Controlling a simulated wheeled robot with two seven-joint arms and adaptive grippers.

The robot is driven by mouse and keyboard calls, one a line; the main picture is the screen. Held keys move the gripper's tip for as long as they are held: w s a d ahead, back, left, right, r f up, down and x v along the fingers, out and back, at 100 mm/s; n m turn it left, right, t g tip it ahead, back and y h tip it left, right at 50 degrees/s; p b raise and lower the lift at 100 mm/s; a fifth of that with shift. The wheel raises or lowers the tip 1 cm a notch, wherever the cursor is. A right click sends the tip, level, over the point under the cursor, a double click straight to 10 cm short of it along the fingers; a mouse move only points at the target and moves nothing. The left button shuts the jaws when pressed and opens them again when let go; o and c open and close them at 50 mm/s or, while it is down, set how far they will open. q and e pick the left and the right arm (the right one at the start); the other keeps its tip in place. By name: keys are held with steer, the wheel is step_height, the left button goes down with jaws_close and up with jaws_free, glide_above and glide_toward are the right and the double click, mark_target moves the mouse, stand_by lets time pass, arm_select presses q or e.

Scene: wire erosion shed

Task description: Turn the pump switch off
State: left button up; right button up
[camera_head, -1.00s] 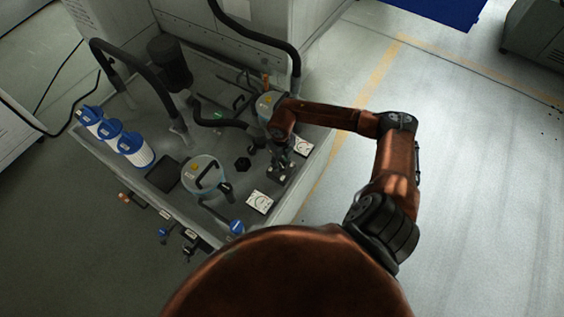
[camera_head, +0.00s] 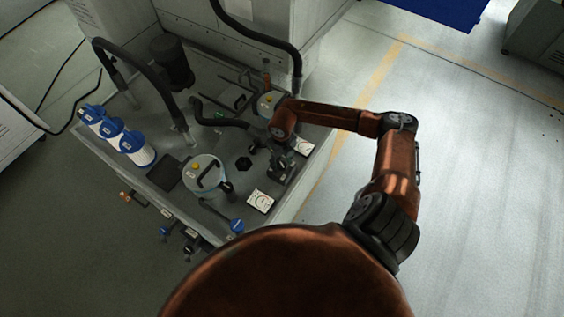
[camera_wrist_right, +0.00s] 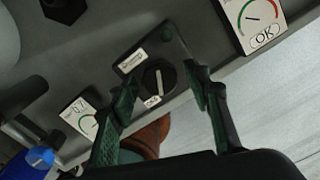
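In the right wrist view the pointer runs roughly up and down the picture. My right gripper (camera_wrist_right: 161,84) is open, its two fingers on either side of the knob; I cannot tell whether they touch it. In the head view my right gripper (camera_head: 280,168) is over the tank top's right edge and largely hides the switch. My left gripper is not in view.
Dial gauges flank the switch: one (camera_head: 303,146) farther back, one (camera_head: 260,201) nearer. A lidded canister (camera_head: 205,176) stands to the left. Blue-topped filters (camera_head: 138,150) and black hoses (camera_head: 155,75) are farther left. Open floor (camera_head: 470,160) is to the right.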

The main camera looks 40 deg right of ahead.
mark_target(281, 164)
steer(key=shift+o, duration=0.3)
step_height(281, 164, up, 12)
stand_by(0.5)
steer(key=shift+a, duration=0.1)
stand_by(0.3)
